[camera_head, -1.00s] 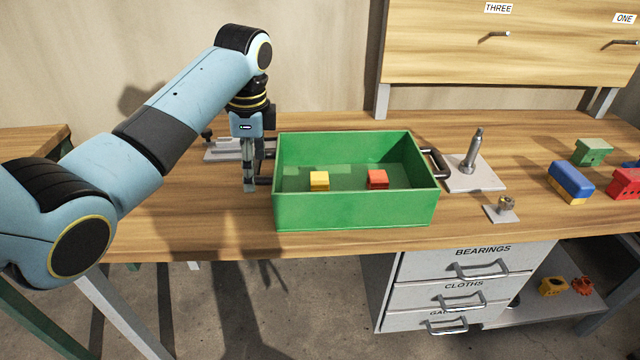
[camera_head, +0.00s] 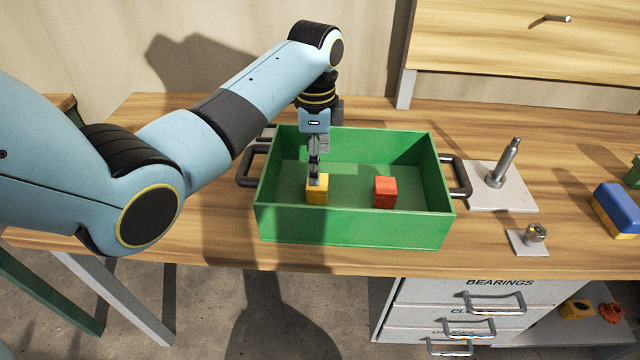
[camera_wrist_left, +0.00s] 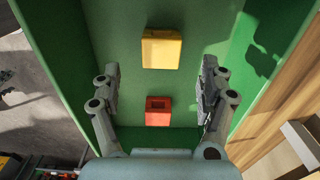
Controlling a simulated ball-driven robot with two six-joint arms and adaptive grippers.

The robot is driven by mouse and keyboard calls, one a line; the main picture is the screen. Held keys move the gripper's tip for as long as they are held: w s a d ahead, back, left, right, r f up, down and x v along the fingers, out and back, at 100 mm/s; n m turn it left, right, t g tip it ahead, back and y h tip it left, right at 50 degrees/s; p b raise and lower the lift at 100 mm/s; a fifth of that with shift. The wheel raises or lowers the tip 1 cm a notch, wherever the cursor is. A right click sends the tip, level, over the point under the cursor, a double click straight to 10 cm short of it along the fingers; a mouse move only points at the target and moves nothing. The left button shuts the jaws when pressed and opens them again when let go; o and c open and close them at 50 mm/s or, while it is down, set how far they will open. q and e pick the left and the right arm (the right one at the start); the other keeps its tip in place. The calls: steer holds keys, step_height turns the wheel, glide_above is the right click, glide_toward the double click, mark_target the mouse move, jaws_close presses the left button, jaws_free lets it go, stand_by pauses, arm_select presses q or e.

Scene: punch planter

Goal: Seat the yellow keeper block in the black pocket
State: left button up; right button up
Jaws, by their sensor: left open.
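The yellow keeper block (camera_head: 317,196) sits on the floor of the green box, left of a red block. In the left wrist view the yellow block (camera_wrist_left: 162,50) lies ahead, in line with the gap between the fingers. My left gripper (camera_head: 315,178) is open and points down inside the box at the yellow block, partly covering it in the head view. In the left wrist view the open fingers (camera_wrist_left: 157,70) stand apart on both sides, with nothing held. I cannot make out a black pocket. My right gripper is not in view.
The green box (camera_head: 350,228) has handles at both sides and walls around the blocks. The red block (camera_head: 385,193), with a dark recess in the wrist view, stands beside the yellow one.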

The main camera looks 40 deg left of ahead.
mark_target(317, 189)
arm_select(q)
steer(key=shift+f, duration=0.85)
step_height(317, 189, down, 5)
steer(key=shift+r, duration=0.15)
steer(key=shift+w+f, duration=0.1)
steer(key=shift+f, duration=0.15)
steer(key=shift+c, duration=0.7)
steer(key=c, duration=1.4)
steer(key=shift+r, duration=0.1)
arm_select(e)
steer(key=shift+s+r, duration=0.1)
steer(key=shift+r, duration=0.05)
